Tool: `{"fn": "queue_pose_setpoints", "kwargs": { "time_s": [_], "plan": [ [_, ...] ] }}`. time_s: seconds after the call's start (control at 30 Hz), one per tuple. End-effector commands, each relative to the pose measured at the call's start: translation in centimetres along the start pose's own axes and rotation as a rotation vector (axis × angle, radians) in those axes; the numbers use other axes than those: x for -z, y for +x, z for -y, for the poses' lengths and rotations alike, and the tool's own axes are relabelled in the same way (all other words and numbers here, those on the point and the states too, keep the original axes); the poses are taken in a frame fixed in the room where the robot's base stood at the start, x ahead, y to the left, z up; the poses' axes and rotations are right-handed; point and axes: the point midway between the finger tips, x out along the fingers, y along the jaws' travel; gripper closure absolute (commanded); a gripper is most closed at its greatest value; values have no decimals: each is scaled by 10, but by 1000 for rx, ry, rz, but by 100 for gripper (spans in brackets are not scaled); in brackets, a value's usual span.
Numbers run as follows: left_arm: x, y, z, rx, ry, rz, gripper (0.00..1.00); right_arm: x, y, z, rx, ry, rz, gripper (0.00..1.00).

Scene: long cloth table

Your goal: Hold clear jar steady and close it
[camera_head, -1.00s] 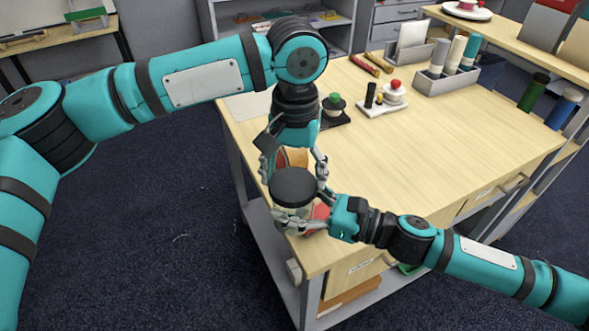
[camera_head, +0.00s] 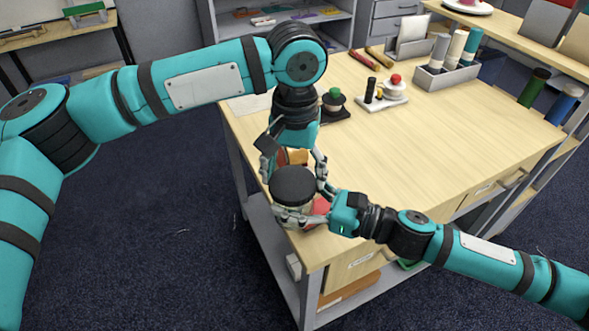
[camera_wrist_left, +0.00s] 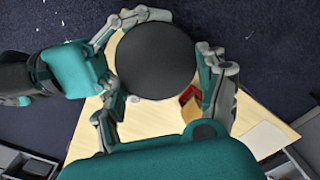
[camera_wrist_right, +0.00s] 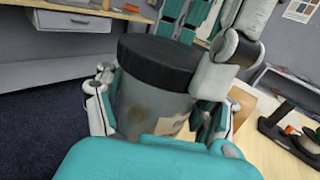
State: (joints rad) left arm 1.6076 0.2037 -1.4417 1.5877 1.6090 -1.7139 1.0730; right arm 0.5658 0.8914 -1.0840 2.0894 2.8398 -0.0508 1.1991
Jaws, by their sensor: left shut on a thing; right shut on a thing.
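The clear jar (camera_wrist_right: 145,105) stands upright near the table's front left corner, with a pale label on its side. Its black lid (camera_head: 293,185) sits level on top; it also fills the middle of the left wrist view (camera_wrist_left: 155,60). My left gripper (camera_head: 296,177) comes down from above, its fingers shut on the lid from both sides. My right gripper (camera_wrist_right: 155,115) comes in low from the right, its fingers shut around the jar's body below the lid. In the head view the jar's body is partly hidden by the right fingers. The lid's thread is hidden.
A red thing (camera_head: 321,206) lies beside the jar. A dark stand with a green top (camera_head: 334,100) and a white tray (camera_head: 383,102) with small parts stand farther back. A grey rack (camera_head: 450,80) holds several tubes. The table's middle and right are clear.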

Motion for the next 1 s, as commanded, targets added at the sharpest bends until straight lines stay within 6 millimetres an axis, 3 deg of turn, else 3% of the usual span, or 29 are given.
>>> {"fn": "queue_pose_setpoints", "kwargs": {
  "time_s": [0.07,0.1,0.4,0.67,0.7,0.87,1.0],
  "plan": [
    [0,3,1,4,-2,4,55,-7,1,-1,-6,-5,13,89],
    [0,3,1,4,1,5,55,-7,1,-1,-7,-5,14,100],
    [-2,4,-3,10,287,5,53,-8,1,-1,-6,-6,15,100],
    [-3,5,-4,11,305,8,53,-7,1,1,-2,-6,13,100],
    [-3,5,-4,11,304,8,23,-7,1,1,-1,-6,12,100],
    [-2,3,-4,10,302,4,2,-6,1,1,-1,-5,10,100],
    [-2,2,-4,9,299,1,2,-4,1,0,-1,-3,8,100]
  ]
}}
